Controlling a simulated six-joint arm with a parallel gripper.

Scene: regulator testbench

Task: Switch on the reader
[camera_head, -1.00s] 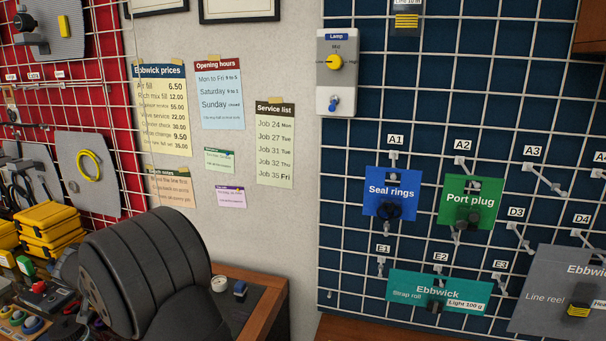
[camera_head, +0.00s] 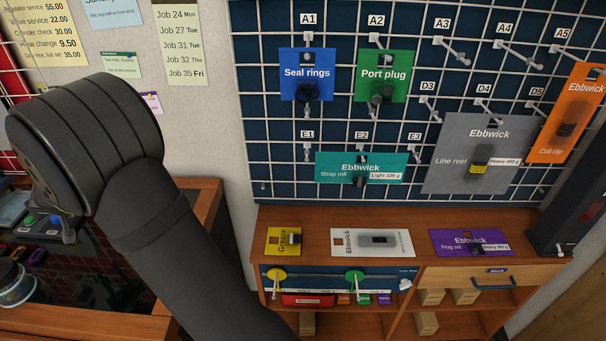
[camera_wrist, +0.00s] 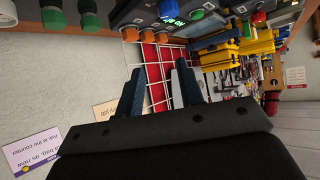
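I cannot tell for sure which thing is the reader; no label naming one is legible. In the wrist view, a dark unit with a lit green display (camera_wrist: 172,22) lies at the top, with coloured knobs around it. In the head view, a dark upright device (camera_head: 578,205) stands at the right edge, partly cut off. My gripper (camera_wrist: 160,72) shows in the wrist view with its two fingers apart and nothing between them. It is apart from the lit unit. The gripper is not in the head view, where only my dark arm shows.
A blue grid panel with hanging packs, among them Seal rings (camera_head: 307,70), rises above a wooden shelf unit (camera_head: 350,215). Packs lie on the shelf top, including a purple one (camera_head: 455,236). A bench (camera_head: 205,200) with equipment is at the left, partly behind my arm.

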